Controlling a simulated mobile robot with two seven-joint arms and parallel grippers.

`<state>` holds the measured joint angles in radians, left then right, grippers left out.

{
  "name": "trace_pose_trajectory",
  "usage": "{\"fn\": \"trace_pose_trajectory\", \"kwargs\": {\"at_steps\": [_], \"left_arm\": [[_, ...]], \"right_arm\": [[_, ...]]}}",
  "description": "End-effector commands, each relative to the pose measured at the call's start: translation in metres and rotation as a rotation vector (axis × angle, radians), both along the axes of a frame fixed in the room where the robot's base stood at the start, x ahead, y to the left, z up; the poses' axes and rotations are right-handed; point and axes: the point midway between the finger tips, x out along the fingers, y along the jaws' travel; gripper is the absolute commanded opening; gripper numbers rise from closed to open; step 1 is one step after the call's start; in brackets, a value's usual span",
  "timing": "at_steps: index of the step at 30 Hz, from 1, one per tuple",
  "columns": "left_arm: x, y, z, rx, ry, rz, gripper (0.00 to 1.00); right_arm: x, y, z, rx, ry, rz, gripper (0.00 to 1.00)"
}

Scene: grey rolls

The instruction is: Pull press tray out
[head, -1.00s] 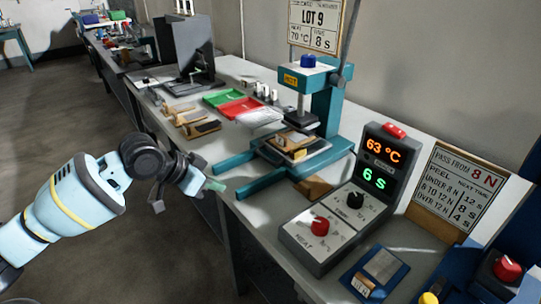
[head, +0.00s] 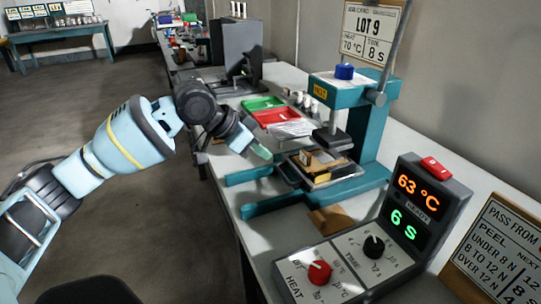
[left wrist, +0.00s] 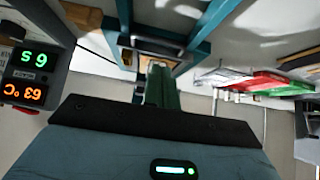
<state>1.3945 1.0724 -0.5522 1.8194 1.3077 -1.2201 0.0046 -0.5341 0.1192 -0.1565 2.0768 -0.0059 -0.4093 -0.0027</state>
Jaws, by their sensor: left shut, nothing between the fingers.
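The teal press (head: 368,135) stands on the bench with a blue knob on top and a dark pressing block (head: 331,137) over its base. The press tray (head: 318,181), a flat plate carrying tan and dark pieces, sits low in the press below that block, between two teal rails (head: 262,203) that run out toward the bench's front. My left gripper (head: 262,152) is shut and empty, just in front of the tray on its left side, apparently not touching it. In the left wrist view its green fingers (left wrist: 161,86) point toward the press rails. My right gripper is not in view.
A heater control box (head: 335,262) with a red and a black knob stands at the near right; its display (head: 415,205) reads 63 °C and 6 s. Green (head: 262,104) and red (head: 275,117) trays lie behind the gripper. The floor left of the bench is open.

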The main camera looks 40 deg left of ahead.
Motion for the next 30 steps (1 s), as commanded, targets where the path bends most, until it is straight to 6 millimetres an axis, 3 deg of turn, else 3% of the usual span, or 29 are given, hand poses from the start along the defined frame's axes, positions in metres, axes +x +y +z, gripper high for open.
{"fn": "trace_pose_trajectory", "kwargs": {"at_steps": [9,15,30], "left_arm": [[0.032,-0.019,-0.041,-0.001,0.001,-0.001,0.0],[0.046,-0.027,-0.058,0.0,0.0,0.0,0.0],[0.051,-0.029,-0.064,0.002,-0.001,-0.001,0.0]], "right_arm": [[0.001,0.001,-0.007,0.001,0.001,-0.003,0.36],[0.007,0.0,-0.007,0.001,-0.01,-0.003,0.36],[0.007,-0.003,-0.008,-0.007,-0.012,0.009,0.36]]}}
